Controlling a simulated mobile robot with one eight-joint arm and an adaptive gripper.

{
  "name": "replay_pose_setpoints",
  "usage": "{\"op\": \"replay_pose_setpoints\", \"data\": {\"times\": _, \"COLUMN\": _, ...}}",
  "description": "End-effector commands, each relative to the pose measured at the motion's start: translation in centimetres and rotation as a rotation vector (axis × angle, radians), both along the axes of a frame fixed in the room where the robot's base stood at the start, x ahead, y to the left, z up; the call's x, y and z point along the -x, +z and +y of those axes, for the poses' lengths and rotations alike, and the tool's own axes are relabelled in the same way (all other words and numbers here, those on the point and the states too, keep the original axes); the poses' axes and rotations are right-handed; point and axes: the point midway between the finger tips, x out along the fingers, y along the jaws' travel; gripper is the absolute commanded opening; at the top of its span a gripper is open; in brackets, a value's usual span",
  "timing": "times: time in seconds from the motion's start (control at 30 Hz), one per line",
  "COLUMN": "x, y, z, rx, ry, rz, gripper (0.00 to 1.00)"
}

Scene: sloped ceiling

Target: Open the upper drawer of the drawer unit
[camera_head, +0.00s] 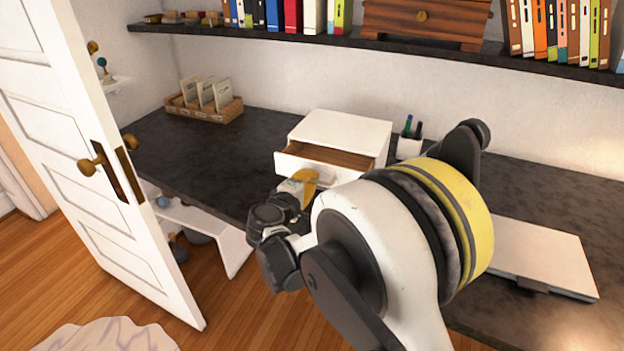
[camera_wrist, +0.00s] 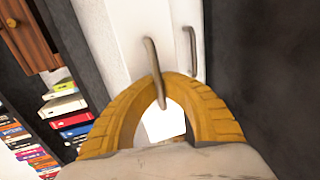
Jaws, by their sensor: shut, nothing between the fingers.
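The white drawer unit (camera_head: 345,128) stands on the dark desk. Its upper drawer (camera_head: 290,163) is partly open, with the brown inside showing. My gripper (camera_head: 308,176) is at the drawer's front, with its yellow fingers against or close to it. In the wrist view the fingers (camera_wrist: 164,77) meet in an arch and are shut. A curved metal handle (camera_wrist: 150,55) crosses at the fingertips, and its end shows within the arch; I cannot tell whether it is hooked. A second handle (camera_wrist: 193,50) is to its right, apart from the fingers. My arm hides part of the unit.
A pen cup (camera_head: 409,147) stands right of the unit, and a closed laptop-like white slab (camera_head: 540,255) lies at the right. A wooden card tray (camera_head: 205,108) is at the left. A shelf (camera_head: 340,39) with books runs above. A white door (camera_head: 90,150) stands open at the left.

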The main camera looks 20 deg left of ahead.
Motion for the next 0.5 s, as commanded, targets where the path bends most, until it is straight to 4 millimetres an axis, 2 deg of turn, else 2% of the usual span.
{"op": "replay_pose_setpoints", "data": {"times": 0.2, "x": -0.01, "y": 0.11, "z": 0.02, "rx": 0.002, "ry": 0.000, "rz": -0.002, "gripper": 0.02}}
{"op": "replay_pose_setpoints", "data": {"times": 0.3, "x": -0.01, "y": 0.11, "z": 0.02, "rx": 0.002, "ry": 0.000, "rz": -0.002, "gripper": 0.30}}
{"op": "replay_pose_setpoints", "data": {"times": 0.5, "x": 0.00, "y": 0.10, "z": 0.01, "rx": 0.002, "ry": 0.000, "rz": -0.002, "gripper": 0.30}}
